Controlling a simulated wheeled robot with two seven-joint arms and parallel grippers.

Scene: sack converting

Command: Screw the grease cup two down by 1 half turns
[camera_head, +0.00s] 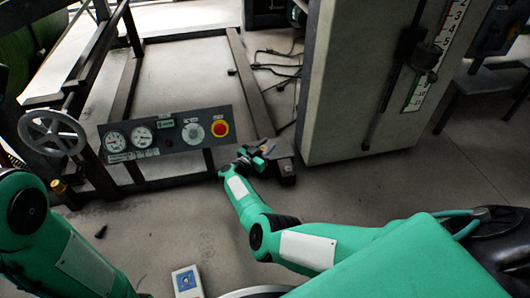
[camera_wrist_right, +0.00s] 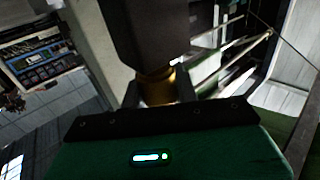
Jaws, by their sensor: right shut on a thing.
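My right gripper (camera_head: 262,154) is at the end of the frame rail right of the control panel. In the right wrist view the right gripper (camera_wrist_right: 158,90) is shut around a brass grease cup (camera_wrist_right: 157,76), directly against a dark block (camera_wrist_right: 150,32). Most of the cup is hidden by the block and fingers, and I cannot read a number on it. In the head view this cup is hidden by the gripper. Another brass cup (camera_head: 58,187) shows at the left, below the handwheel. My left arm enters at the lower left; its gripper is out of frame.
A control panel (camera_head: 165,134) with gauges and a red button stands left of my right gripper. A handwheel (camera_head: 52,132) is at the far left. A tall grey cabinet (camera_head: 345,90) with a scale rises at the right. Open floor (camera_head: 150,235) lies in front.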

